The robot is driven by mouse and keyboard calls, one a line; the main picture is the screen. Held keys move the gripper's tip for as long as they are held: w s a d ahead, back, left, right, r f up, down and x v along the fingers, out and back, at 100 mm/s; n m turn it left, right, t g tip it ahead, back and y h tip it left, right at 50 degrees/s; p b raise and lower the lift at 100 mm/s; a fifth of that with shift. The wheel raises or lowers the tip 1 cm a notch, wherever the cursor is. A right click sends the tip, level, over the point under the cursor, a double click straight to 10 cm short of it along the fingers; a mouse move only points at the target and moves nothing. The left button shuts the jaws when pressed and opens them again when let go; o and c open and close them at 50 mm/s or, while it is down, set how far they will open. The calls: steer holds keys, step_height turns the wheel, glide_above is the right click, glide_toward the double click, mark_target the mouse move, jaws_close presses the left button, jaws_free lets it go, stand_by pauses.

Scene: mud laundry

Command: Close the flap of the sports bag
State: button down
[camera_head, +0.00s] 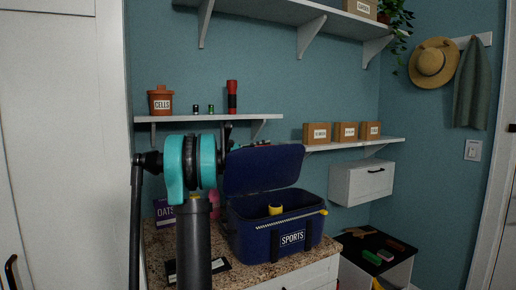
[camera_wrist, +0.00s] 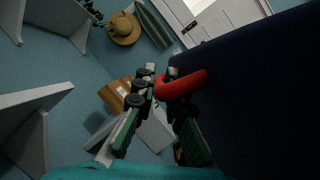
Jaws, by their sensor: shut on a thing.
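The navy sports bag (camera_head: 250,235), labelled SPORTS, stands on the granite counter. Its flap (camera_head: 262,172) is raised and open, leaning up at the back. In the wrist view the flap (camera_wrist: 262,90) is a large dark surface on the right, with a red curved pull (camera_wrist: 190,83) at its edge. My gripper (camera_wrist: 163,85) is shut on this red pull. In the head view the gripper is mostly hidden behind my arm and the flap's top edge. A yellow item (camera_head: 275,210) shows inside the bag.
The granite counter (camera_head: 160,250) also holds a purple OATS box (camera_head: 164,212), partly behind my arm. A wall shelf (camera_head: 215,118) with a CELLS pot (camera_head: 161,100) and a red torch (camera_head: 232,97) is above. Another shelf (camera_head: 355,145) holds small boxes at right.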

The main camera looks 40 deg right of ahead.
steer(key=s+a+f+m+y, duration=0.35)
steer(key=s+m, duration=0.35)
steer(key=s, duration=0.3)
steer(key=s+a+f+m+t, duration=0.1)
steer(key=s+f+m, duration=0.2)
steer(key=f, duration=0.3)
steer(key=s+a+f+m+t+y, duration=0.1)
steer(key=s+f+m, duration=0.3)
steer(key=f, duration=0.2)
steer(key=shift+s+f+t, duration=0.2)
steer(key=shift+f+t, duration=0.1)
steer(key=shift+a, duration=0.1)
steer(key=c, duration=2)
jaws_free()
steer(key=shift+o, duration=0.7)
